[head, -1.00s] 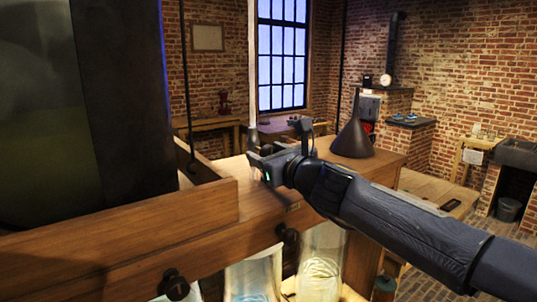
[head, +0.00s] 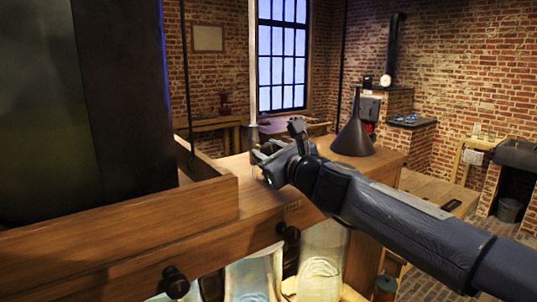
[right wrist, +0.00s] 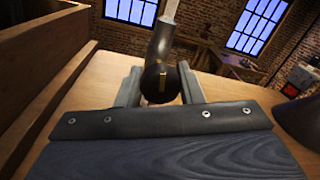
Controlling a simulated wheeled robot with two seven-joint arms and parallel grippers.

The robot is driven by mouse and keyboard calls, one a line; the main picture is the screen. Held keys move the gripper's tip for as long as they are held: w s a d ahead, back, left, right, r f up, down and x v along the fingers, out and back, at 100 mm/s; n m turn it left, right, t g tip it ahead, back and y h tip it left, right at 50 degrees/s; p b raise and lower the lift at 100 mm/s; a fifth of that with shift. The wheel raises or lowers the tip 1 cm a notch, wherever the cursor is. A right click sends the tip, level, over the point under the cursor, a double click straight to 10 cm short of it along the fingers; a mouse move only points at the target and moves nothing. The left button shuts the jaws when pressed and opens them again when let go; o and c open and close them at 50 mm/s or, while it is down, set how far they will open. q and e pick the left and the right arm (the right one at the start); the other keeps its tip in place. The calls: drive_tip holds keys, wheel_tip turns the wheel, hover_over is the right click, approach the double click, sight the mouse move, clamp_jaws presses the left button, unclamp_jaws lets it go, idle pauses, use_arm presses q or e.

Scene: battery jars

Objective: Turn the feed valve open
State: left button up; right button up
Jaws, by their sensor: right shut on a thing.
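The feed valve shows in the right wrist view as a dark rounded knob (right wrist: 158,84) with a small brass mark. A grey pipe rises from just behind it. My right gripper (right wrist: 160,92) is shut on the knob, with one finger on each side. In the head view my right gripper (head: 260,160) is above the wooden bench top, at the foot of a thin pale upright pipe (head: 252,70). There the gripper hides most of the valve. My left gripper is not in view.
A dark funnel (head: 353,133) stands on the wooden bench (head: 215,222) right of my gripper. A raised wooden wall (head: 120,218) and a large dark cylinder (head: 120,90) are at the left. Glass jars (head: 322,260) stand below the bench's front edge, near dark knobs (head: 175,282).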

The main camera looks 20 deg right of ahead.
drive_tip(key=n+b, duration=0.1)
drive_tip(key=n, duration=0.3)
drive_tip(key=shift+f+n, duration=0.1)
drive_tip(key=shift+n, duration=0.2)
drive_tip(key=n+b, duration=0.1)
drive_tip(key=n, duration=0.2)
drive_tip(key=shift+n+b, duration=0.35)
drive_tip(key=shift+n, duration=0.05)
drive_tip(key=n+y+b, duration=0.1)
drive_tip(key=n+b, duration=0.1)
drive_tip(key=n, duration=0.3)
drive_tip(key=shift+n+b, duration=0.4)
drive_tip(key=shift+n, duration=1)
drive_tip(key=shift+r, duration=0.2)
drive_tip(key=o, duration=0.9)
drive_tip(key=shift+o, duration=0.2)
drive_tip(key=shift+f, duration=0.1)
